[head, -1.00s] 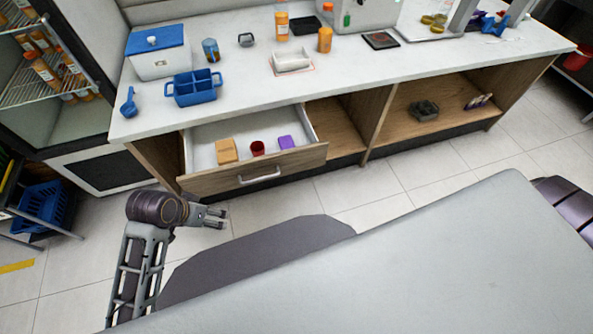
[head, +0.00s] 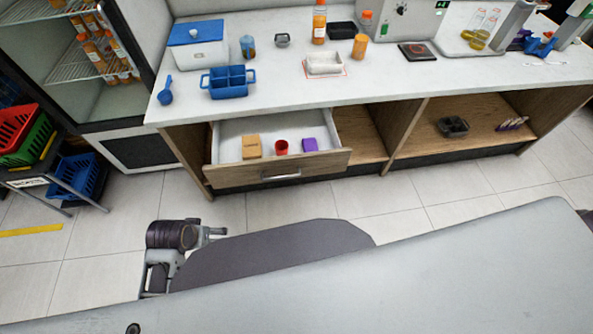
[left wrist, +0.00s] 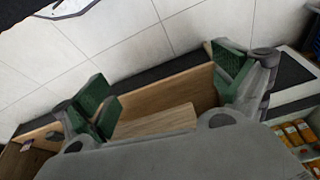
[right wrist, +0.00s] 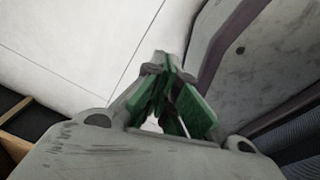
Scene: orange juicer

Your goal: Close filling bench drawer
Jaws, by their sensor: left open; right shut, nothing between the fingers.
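The bench drawer (head: 326,167) is pulled out from the left part of the wooden bench. It holds a tan box (head: 252,146), a red cup (head: 281,147) and a purple block (head: 309,145). Its front carries a metal handle (head: 281,175). My left gripper (head: 217,231) is below and left of the drawer front, apart from it. In the left wrist view my left gripper (left wrist: 165,88) is open and empty, with wooden bench parts beyond its fingers. My right gripper (right wrist: 170,95) is shut and empty, over floor tiles; it is not seen in the head view.
The white worktop (head: 290,98) carries a blue caddy (head: 228,82), a blue-lidded box (head: 198,45) and orange bottles. A fridge (head: 95,60) and a stand with crates (head: 75,177) are at left. Tiled floor (head: 420,190) before the bench is clear.

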